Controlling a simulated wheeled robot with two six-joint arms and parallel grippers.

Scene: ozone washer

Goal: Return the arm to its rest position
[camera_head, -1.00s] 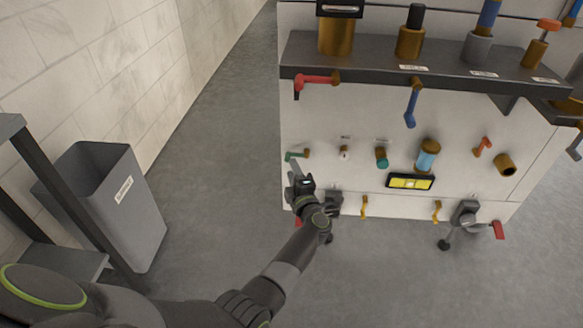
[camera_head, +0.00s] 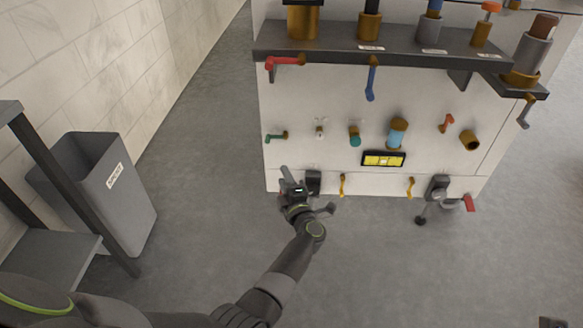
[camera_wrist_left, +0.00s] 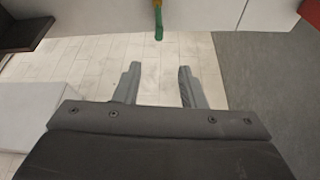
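My left arm comes in from the lower left in the head view. My left gripper (camera_head: 287,180) is in front of the lower left part of the white washer panel (camera_head: 320,105), below the green-handled valve (camera_head: 276,137). In the left wrist view my left gripper (camera_wrist_left: 158,82) has its two fingers apart with nothing between them. The green handle tip (camera_wrist_left: 158,32) shows beyond the fingers there, apart from them. My right gripper is in neither view.
A grey bin (camera_head: 120,200) stands at the left by the tiled wall. A dark-framed table (camera_head: 50,255) is at the near left. The washer's dark shelf (camera_head: 335,46) carries several fittings. Bare floor (camera_head: 400,270) lies in front of the washer.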

